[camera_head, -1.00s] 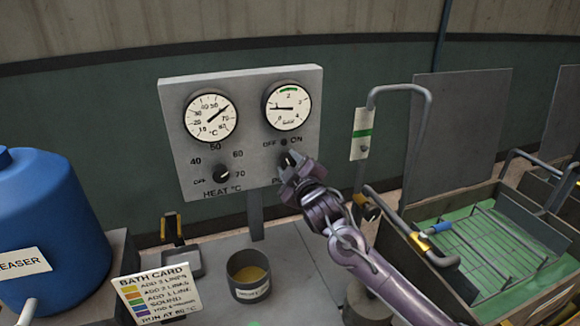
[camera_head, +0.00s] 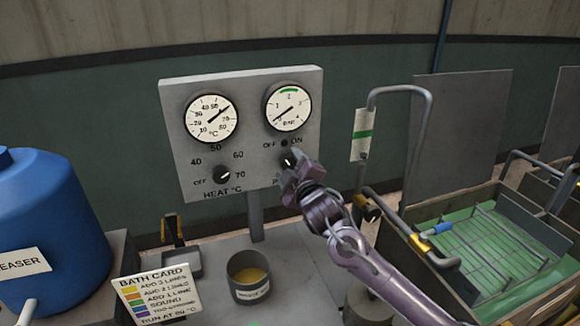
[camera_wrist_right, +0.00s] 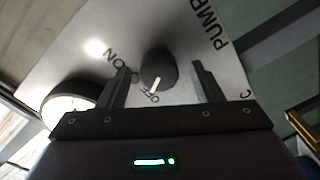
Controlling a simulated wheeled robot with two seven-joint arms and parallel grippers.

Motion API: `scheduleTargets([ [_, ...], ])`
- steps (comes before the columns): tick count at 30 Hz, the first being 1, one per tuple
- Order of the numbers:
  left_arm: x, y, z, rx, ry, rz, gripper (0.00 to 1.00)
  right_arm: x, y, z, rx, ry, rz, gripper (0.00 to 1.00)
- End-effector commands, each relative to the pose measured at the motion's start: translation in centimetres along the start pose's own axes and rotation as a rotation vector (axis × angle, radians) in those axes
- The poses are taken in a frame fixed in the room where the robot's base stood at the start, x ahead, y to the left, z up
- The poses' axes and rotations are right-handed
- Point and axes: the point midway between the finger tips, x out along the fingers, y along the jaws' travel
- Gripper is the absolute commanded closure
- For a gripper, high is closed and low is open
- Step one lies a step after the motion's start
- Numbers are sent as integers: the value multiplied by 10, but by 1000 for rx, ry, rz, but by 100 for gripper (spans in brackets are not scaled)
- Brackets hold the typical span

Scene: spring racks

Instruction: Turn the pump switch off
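The pump switch (camera_head: 287,159) is a dark round knob low on the right side of the grey panel (camera_head: 240,125). In the right wrist view the knob (camera_wrist_right: 158,68) has a white pointer aimed at the OFF label. My right gripper (camera_head: 293,178) is just in front of the panel at the knob, covering most of the PUMP label. In the wrist view its two fingers (camera_wrist_right: 160,88) stand apart, one on each side of the knob with gaps between, and hold nothing. My left gripper is not in view.
Above the switch is a pressure gauge (camera_head: 288,106) with its needle low. To the left are the heat dial (camera_head: 222,174) and thermometer gauge (camera_head: 211,118). Below stand a cup (camera_head: 249,290), a bath card (camera_head: 157,296) and a blue drum (camera_head: 45,235). A tank (camera_head: 470,270) is at right.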

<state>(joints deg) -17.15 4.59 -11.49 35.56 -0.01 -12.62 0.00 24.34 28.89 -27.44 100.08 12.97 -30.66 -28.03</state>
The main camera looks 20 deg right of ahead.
Motion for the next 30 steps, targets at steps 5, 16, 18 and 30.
scheduleTargets([
  [5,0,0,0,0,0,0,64,0,1,0,2,0,2,41],
  [16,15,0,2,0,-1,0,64,-36,-3,2,1,1,1,41],
  [18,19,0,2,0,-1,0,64,-48,-3,2,0,1,1,41],
  [30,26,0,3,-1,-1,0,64,-78,0,0,0,-1,1,41],
])
